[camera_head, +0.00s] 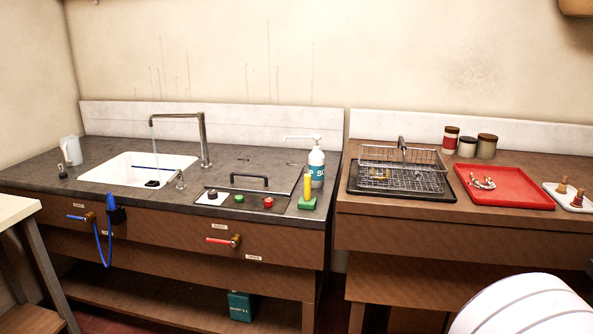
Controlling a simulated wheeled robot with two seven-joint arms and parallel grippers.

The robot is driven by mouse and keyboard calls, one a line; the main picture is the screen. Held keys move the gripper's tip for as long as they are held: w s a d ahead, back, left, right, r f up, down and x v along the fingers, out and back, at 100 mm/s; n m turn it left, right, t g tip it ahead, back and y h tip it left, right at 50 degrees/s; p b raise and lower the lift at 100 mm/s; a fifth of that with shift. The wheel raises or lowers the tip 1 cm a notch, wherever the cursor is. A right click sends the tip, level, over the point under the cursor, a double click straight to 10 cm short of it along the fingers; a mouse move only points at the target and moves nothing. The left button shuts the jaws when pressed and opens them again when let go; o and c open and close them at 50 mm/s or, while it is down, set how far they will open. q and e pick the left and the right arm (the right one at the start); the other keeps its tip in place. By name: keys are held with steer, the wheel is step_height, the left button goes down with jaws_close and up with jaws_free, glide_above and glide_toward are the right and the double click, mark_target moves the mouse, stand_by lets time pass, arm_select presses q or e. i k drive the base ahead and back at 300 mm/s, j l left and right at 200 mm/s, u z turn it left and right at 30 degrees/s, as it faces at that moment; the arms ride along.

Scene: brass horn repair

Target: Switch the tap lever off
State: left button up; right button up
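The metal tap (204,145) stands behind the white sink (118,168), its spout reaching left over the basin. A thin pale stream of water (152,131) seems to fall from the spout end. A small metal lever-like piece (180,180) stands at the sink's right front corner; I cannot tell its setting or whether it is the tap lever. A blue-handled valve (75,217) and a red-handled valve (219,240) are on the counter's front, both handles pointing left and roughly level. Neither gripper is in view.
A control panel (222,199) with knobs, a lid with a black handle (249,177) and a soap bottle (316,165) are right of the sink. A blue hose (102,247) hangs in front. A wire basket (402,172) and red tray (510,198) occupy the right counter.

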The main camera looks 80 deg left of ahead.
mark_target(179, 172)
steer(key=u, duration=3.5)
